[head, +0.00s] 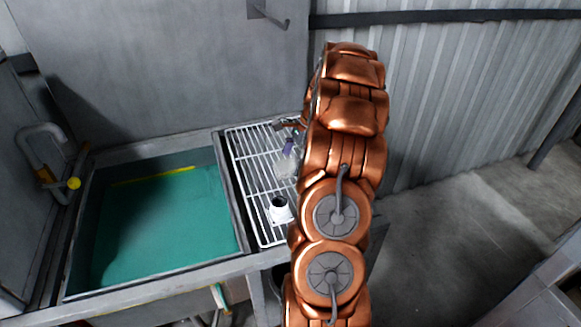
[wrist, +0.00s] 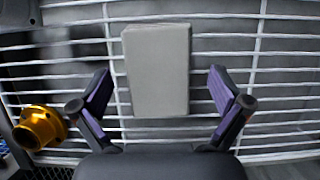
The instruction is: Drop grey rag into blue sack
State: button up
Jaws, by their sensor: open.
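My gripper (wrist: 159,88) is open, with one purple-padded finger on each side of the grey thing and gaps to both. Nothing is held. In the head view, my copper arm covers the right part of the rack, and I cannot make out the rag there. I cannot identify the blue sack in either view; only small bluish patches show low in the wrist view.
A gold cylindrical fitting (wrist: 40,127) is left of my gripper. In the head view, a white cup-like thing (head: 281,214) and a pale, partly see-through object (head: 285,170) are on the rack. A sink with green water (head: 165,230) lies left; a corrugated wall (head: 440,90) stands behind.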

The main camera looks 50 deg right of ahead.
jog(key=shift+f, duration=0.25)
dwell(0.5)
jog(key=shift+c, duration=0.2)
jog(key=c, duration=1.2)
jog(key=shift+r, duration=0.1)
